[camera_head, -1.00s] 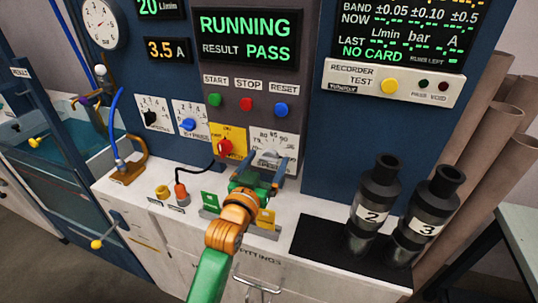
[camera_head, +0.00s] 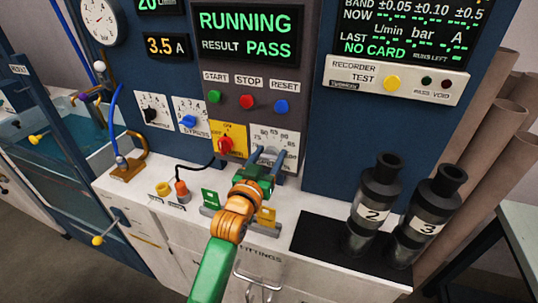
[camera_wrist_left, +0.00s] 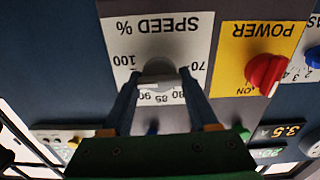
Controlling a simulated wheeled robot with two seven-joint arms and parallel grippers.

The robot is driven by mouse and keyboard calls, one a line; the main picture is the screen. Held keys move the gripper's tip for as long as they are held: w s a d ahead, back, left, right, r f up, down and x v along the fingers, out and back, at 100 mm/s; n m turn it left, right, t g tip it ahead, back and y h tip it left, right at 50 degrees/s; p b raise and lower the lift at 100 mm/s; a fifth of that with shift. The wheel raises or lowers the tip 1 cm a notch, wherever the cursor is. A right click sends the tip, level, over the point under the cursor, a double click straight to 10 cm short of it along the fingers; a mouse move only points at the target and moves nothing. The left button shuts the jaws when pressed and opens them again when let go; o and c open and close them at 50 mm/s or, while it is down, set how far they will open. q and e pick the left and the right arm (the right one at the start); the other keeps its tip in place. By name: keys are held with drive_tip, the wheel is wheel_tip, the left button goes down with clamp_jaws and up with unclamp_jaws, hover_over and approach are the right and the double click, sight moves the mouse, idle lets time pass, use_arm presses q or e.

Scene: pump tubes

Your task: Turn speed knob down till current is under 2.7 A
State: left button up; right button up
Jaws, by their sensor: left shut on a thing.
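The white speed panel (camera_head: 289,141) is low on the blue console, with its scale upside down in the left wrist view (camera_wrist_left: 192,47). The grey speed knob (camera_wrist_left: 158,68) sits between my left fingertips in the left wrist view. My left gripper (camera_head: 266,155) is shut on it; in the head view the gripper hides the knob. The knob's exact pointer reading is hard to make out. The current display (camera_head: 166,47) reads 3.5 A. My right gripper is not in view.
The red power knob (camera_head: 225,145) on its yellow plate is close beside the speed panel. Green, red and blue buttons are above. Green and yellow blocks (camera_head: 211,198) stand on the bench below.

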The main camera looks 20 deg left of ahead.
use_arm(q)
drive_tip(key=n+p, duration=0.2)
drive_tip(key=n, duration=0.1)
drive_tip(key=shift+a+r, duration=0.1)
drive_tip(key=shift+n+p, duration=0.45)
drive_tip(key=shift+n, duration=0.75)
drive_tip(key=o, duration=1.1)
drive_tip(key=shift+o, duration=1.4)
drive_tip(key=shift+w, duration=0.1)
drive_tip(key=shift+w+f, duration=0.1)
drive_tip(key=shift+f, duration=0.1)
